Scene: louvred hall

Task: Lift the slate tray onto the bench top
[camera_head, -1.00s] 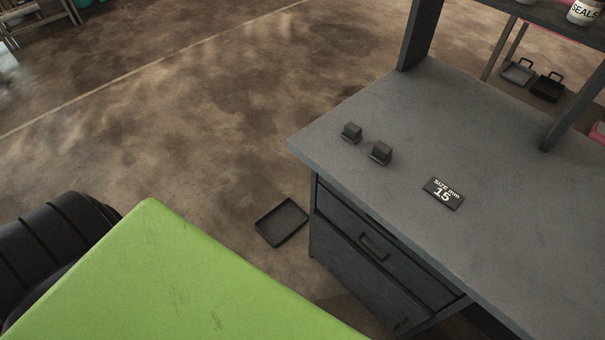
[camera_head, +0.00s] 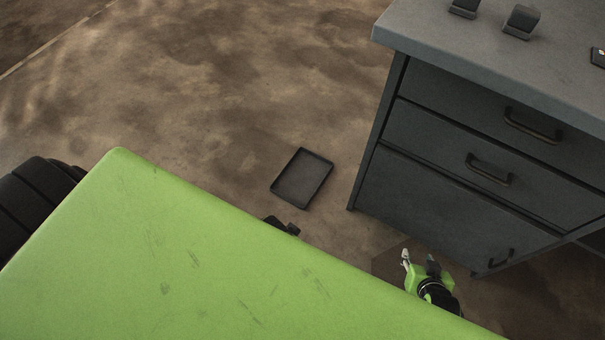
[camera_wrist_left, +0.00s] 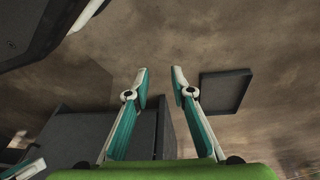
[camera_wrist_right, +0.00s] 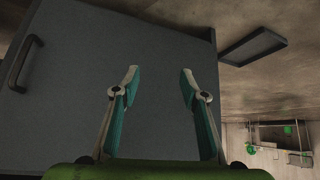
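The slate tray (camera_head: 302,178), a shallow dark rectangle with a low rim, lies flat on the floor left of the bench. It also shows in the left wrist view (camera_wrist_left: 226,92) and the right wrist view (camera_wrist_right: 253,46). The bench top (camera_head: 490,45) is grey, above a dark drawer cabinet. My right gripper (camera_head: 419,257) is low in front of the drawers, open and empty, right of the tray. In the left wrist view my left gripper (camera_wrist_left: 160,72) is open and empty, with the tray to the right beyond its fingertips; I cannot clearly make it out in the head view.
Small dark blocks (camera_head: 521,22) stand on the bench top near its far left corner. The drawer front (camera_head: 440,110) with its handles rises close to my right gripper. Brown floor (camera_head: 230,90) left of and beyond the tray is clear.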

